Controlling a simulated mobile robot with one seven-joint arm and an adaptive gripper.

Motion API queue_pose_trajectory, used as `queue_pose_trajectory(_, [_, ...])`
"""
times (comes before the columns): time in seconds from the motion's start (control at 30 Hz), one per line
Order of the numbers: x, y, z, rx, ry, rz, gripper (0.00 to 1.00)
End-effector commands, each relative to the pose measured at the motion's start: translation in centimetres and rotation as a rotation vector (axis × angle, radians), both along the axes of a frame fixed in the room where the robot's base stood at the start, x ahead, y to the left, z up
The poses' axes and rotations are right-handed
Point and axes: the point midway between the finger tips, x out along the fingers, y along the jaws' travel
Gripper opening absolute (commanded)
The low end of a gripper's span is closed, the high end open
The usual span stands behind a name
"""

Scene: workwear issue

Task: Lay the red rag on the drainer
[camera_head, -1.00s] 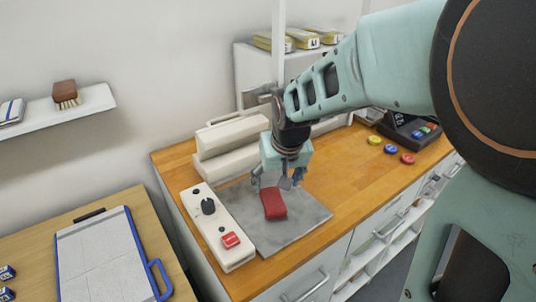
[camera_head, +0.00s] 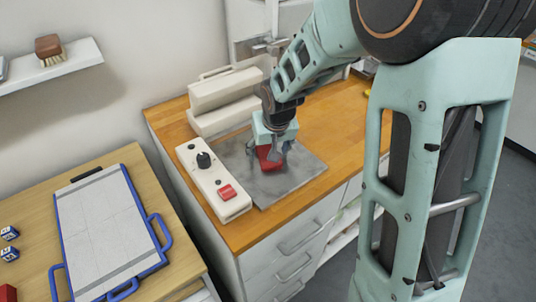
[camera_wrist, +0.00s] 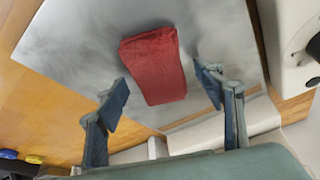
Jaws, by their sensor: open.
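The red rag (camera_head: 265,160), a folded pad, lies on the grey plate (camera_head: 290,182) of a cream press-like machine. It also shows in the wrist view (camera_wrist: 153,65). My gripper (camera_head: 272,158) is over the rag and hides part of it. In the wrist view my gripper (camera_wrist: 166,88) is open, with one finger on each side of the rag and gaps between. I cannot tell its exact height above the plate. A pale tiled panel with a blue rim and blue handles (camera_head: 162,262) lies on the left table; I cannot tell for sure whether it is the drainer.
The cream control box (camera_head: 213,183), with a black knob and red button, stands left of the plate. Cream blocks (camera_head: 225,95) stand behind it. A brush (camera_head: 49,48) sits on a wall shelf. Small blue-and-white blocks (camera_head: 9,244) and a red item (camera_head: 7,293) are at far left.

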Motion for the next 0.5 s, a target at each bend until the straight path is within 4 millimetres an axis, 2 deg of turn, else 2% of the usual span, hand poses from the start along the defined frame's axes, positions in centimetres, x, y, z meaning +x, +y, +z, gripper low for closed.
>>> queue_pose_trajectory(0.13, [0.01,-0.01,0.04,0.000,0.000,0.000,0.60])
queue_pose_trajectory(0.5, [0.00,-0.01,0.06,0.000,0.000,0.000,0.19])
